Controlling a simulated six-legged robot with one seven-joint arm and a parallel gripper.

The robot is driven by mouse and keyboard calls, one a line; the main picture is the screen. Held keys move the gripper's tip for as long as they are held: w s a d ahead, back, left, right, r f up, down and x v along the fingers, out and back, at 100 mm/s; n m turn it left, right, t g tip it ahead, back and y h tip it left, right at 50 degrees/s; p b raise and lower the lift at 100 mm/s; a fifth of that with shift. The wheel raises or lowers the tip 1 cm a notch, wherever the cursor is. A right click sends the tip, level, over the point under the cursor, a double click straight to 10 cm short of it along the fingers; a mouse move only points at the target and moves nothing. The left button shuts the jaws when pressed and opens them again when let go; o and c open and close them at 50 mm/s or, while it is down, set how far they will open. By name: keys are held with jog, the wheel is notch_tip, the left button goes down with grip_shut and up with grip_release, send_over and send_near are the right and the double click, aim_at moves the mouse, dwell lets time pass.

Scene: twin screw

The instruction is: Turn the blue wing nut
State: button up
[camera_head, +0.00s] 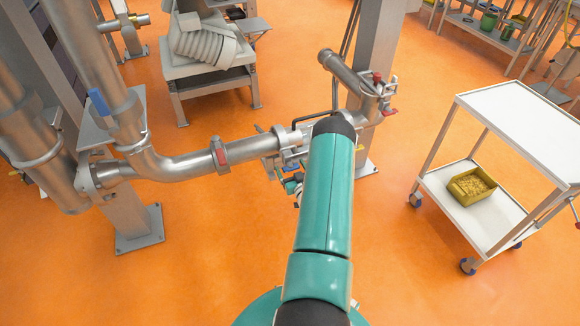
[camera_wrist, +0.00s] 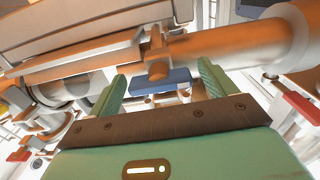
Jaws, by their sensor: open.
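The blue wing nut (camera_wrist: 165,80) shows in the wrist view as a flat blue bar, below a metal stem on a steel pipe fitting. My gripper (camera_wrist: 162,72) is open, with one teal finger on each side of the blue bar. In the head view my teal arm covers the pipe fitting's middle, and I cannot make out this wing nut or the jaws clearly there.
A steel pipe (camera_head: 185,165) with a red clamp part (camera_head: 220,153) runs left of my arm. Another blue handle (camera_head: 99,102) is on the upright pipe at left. A steel post (camera_head: 375,50) stands behind the fitting. A white cart (camera_head: 525,120) stands right; orange floor is clear between.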

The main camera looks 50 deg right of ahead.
jog(key=v, duration=1.2)
jog(key=shift+s, duration=0.2)
